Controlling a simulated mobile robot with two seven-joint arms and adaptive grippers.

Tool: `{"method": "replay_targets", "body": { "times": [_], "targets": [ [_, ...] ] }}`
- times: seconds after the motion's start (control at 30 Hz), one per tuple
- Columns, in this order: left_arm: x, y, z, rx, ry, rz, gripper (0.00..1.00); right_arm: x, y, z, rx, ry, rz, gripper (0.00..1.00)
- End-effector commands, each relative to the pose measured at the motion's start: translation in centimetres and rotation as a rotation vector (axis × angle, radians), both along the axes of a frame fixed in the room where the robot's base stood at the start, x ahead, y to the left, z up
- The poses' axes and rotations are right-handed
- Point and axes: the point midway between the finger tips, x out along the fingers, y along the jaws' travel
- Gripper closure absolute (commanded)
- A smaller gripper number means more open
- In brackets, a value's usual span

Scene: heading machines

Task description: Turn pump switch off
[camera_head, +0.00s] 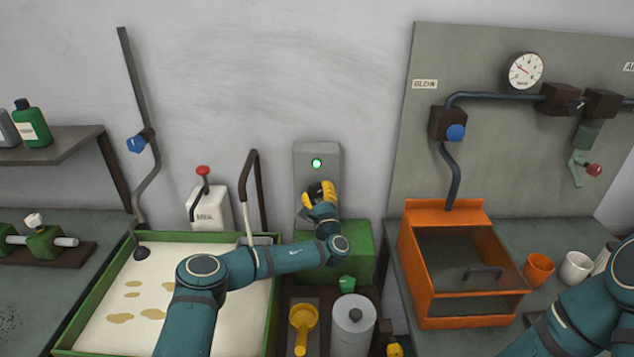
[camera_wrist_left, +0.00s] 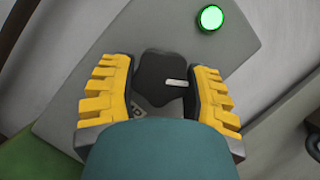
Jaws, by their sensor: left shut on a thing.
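The pump switch is a black rotary knob (camera_wrist_left: 164,82) with a white mark, on a grey switch box (camera_head: 318,155). The box stands on a green base (camera_head: 350,260). A green lamp (camera_head: 317,163) above the knob is lit; it also shows in the left wrist view (camera_wrist_left: 210,18). My left gripper (camera_head: 320,193) is at the knob, its yellow fingers on both sides of it, shut on it.
A white box with a red-knobbed lever (camera_head: 203,172) and a dark bent handle (camera_head: 250,180) stand left of the switch box. A green-rimmed tray (camera_head: 85,308) lies below them. An orange bin (camera_head: 412,262) is to the right. A yellow scoop (camera_head: 303,318) and grey canister (camera_head: 352,325) are in front.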

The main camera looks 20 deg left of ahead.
Motion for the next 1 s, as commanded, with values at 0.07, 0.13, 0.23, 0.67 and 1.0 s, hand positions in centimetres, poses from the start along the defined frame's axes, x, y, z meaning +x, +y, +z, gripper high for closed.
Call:
{"method": "replay_targets", "body": {
  "times": [0.07,0.13,0.23,0.67,1.0],
  "targets": [
    [0.0,0.0,0.4,-0.074,-0.018,0.001,0.85,-0.1,-0.1,1.6,0.002,0.001,0.000,0.53],
    [0.0,0.0,0.4,-0.139,-0.037,0.002,0.85,-0.1,-0.1,2.4,0.004,0.001,0.001,0.53],
    [0.0,-0.1,0.4,-0.230,-0.063,0.002,0.85,-0.1,-0.1,3.5,0.007,0.000,0.002,0.53],
    [0.0,-0.1,0.5,-0.609,-0.174,0.002,0.85,-0.3,-0.4,7.4,0.014,0.001,0.003,0.53],
    [0.1,-0.1,0.5,-0.818,-0.236,0.001,0.85,-0.3,-0.4,9.0,0.015,0.001,0.006,0.53]
  ]
}}
